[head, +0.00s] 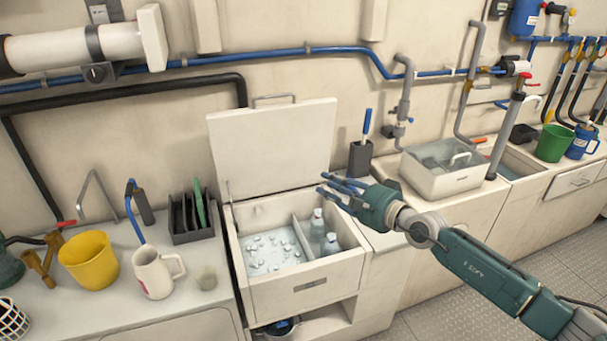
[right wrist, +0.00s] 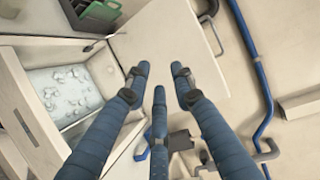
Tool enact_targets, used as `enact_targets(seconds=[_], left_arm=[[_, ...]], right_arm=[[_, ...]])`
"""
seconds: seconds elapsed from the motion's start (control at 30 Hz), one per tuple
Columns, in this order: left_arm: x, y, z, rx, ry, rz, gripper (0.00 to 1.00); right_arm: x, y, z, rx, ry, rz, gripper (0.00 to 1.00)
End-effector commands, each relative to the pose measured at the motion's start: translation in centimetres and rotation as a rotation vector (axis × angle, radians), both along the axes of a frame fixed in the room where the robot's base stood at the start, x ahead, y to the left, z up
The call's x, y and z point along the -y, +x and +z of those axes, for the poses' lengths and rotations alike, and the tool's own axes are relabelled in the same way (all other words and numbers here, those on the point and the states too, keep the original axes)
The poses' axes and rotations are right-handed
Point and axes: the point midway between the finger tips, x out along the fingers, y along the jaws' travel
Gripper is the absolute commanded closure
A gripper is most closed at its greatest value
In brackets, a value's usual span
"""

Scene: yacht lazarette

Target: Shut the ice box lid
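The ice box (head: 305,287) stands in the middle of the counter in the head view, with ice and two clear bottles inside. Its white lid (head: 272,148) stands raised at the back, with a metal handle on its top edge. In the right wrist view the lid (right wrist: 172,45) lies beyond the fingers and the ice box (right wrist: 75,85) is at the left. My right gripper (head: 328,190) is in front of the lid's right part, above the box's right back side. Its blue fingers are spread and empty, and I see no contact with the lid. My left gripper is not in view.
A black holder with a blue-handled tool (head: 360,155) and a white bin (head: 440,170) stand right of the box. Pipes run along the wall.

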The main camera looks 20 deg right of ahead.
Motion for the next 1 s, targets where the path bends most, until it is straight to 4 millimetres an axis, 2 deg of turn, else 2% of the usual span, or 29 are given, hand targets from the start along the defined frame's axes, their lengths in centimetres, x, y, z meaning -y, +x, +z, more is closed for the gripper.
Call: enact_targets(seconds=[0.2, 0.5, 0.67, 0.93, 0.97, 1.0], left_arm=[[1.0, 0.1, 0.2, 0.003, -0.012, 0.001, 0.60], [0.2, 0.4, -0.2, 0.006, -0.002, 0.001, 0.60], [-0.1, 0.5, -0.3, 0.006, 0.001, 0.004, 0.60], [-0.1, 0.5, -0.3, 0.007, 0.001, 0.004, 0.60], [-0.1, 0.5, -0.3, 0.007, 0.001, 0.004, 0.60], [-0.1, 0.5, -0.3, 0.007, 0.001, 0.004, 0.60]], right_arm=[[-1.9, 3.7, -0.4, 0.002, 0.006, 0.002, 0.76], [-3.9, 7.9, -1.4, -0.001, 0.003, 0.004, 0.76], [-4.3, 8.7, -1.5, -0.002, 0.001, 0.005, 0.76], [-4.3, 8.8, -1.5, -0.001, -0.001, 0.005, 0.76], [-4.3, 8.8, -1.5, -0.001, -0.001, 0.005, 0.80], [-4.3, 8.8, -1.5, -0.001, -0.001, 0.005, 0.88]])
